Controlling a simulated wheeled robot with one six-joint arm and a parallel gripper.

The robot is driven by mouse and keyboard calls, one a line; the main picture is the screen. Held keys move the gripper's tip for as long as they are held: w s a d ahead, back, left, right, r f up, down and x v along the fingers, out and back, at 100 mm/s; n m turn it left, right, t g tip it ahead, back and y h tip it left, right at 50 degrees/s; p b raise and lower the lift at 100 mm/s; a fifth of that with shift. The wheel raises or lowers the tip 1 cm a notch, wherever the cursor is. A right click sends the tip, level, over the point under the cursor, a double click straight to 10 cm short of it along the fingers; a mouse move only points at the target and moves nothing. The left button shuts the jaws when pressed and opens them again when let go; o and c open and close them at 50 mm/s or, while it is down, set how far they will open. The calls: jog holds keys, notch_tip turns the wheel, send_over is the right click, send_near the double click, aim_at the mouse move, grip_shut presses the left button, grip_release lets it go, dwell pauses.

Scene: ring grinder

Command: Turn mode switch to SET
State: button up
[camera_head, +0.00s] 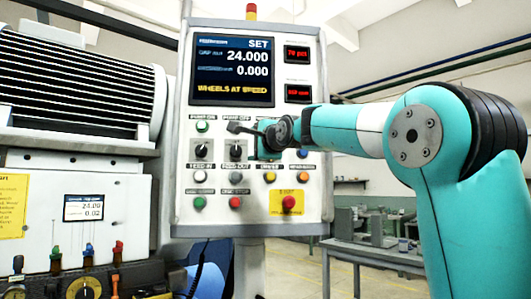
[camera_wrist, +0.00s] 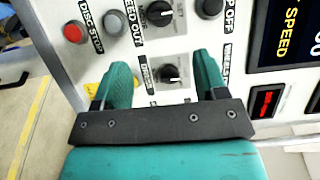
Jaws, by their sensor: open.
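The control panel (camera_head: 180,205) faces me, and its screen (camera_head: 233,72) reads SET, 24.000, 0.000 and WHEELS AT SPEED. My gripper (camera_wrist: 162,66) is open in the wrist view, with its two teal fingers on either side of a black rotary knob (camera_wrist: 170,73). The knob's label is partly covered, so I cannot read it fully or tell whether the fingers touch the knob. In the head view my gripper (camera_head: 246,131) is in front of the panel's middle and the arm hides controls behind it.
Another knob (camera_wrist: 159,13) is close beside it in the wrist view, with a red button (camera_wrist: 74,32). Several buttons and a red stop button (camera_head: 289,202) on yellow fill the lower panel. A grinder housing (camera_head: 75,85) stands left; a bench (camera_head: 375,255) stands behind right.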

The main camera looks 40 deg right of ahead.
jog(key=s, duration=0.4)
jog(key=s+a+b, duration=0.1)
jog(key=shift+s, duration=0.4)
jog(key=s+a+f+n+g+y+p, duration=0.1)
jog(key=s+a+f+n+g+y, duration=0.25)
jog(key=a+f+n, duration=0.55)
jog(key=s+a+f+n+g+y+p, duration=0.25)
jog(key=a+f+n+g, duration=0.25)
jog(key=a+f, duration=0.65)
jog(key=s+a+f+n+g, duration=0.3)
jog(key=s+f+n, duration=0.3)
jog(key=s, duration=0.5)
jog(key=s+a+f+n+g+y+p, duration=0.1)
jog(key=s+a+f+n+g, duration=0.2)
jog(key=s+f+n+g, duration=0.3)
jog(key=s+f+n, duration=0.1)
jog(key=s+f, duration=0.3)
jog(key=s, duration=0.1)
jog(key=shift+s+a, duration=0.25)
jog(key=shift+a, duration=0.15)
